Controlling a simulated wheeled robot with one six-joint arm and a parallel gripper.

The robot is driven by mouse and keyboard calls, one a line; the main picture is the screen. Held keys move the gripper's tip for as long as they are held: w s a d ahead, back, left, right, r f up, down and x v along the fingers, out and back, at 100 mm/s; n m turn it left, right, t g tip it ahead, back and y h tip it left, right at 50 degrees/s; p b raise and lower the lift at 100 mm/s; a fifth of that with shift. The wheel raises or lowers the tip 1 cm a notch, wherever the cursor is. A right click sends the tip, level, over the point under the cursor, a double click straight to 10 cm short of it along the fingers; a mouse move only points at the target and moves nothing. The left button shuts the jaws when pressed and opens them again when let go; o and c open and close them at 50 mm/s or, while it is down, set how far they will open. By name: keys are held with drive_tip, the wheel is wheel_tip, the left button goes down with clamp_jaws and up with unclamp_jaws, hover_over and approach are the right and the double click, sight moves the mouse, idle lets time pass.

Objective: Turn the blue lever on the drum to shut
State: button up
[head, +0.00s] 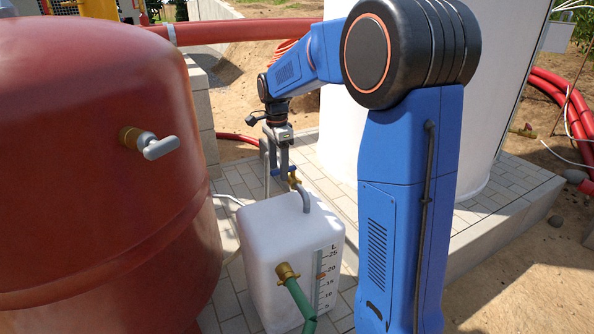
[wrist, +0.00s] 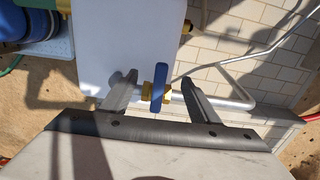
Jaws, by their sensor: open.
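The white drum (head: 284,222) with a litre scale stands on the paving; its white top (wrist: 130,45) also shows in the wrist view. A grey pipe (head: 304,194) rises from it to a brass valve (head: 295,179) with the blue lever (head: 279,171). In the wrist view the lever (wrist: 159,88) is upright in the picture and looks crosswise to the pipe. My gripper (wrist: 159,82) is open, one finger on each side of the lever, with a visible gap on both sides. In the head view my gripper (head: 278,150) points down just above the valve.
A large red tank (head: 95,170) with a grey-handled tap (head: 150,145) stands close on the left. A brass fitting with a green hose (head: 297,298) is on the drum's front. A white tank (head: 335,120) stands behind my arm. Grey piping (wrist: 240,103) runs beside the right finger.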

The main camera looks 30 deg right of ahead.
sight(278, 170)
drive_tip(key=shift+r, duration=3.5)
drive_tip(key=shift+r, duration=0.1)
wheel_tip(278, 170, up, 17)
drive_tip(key=shift+s+r, duration=0.1)
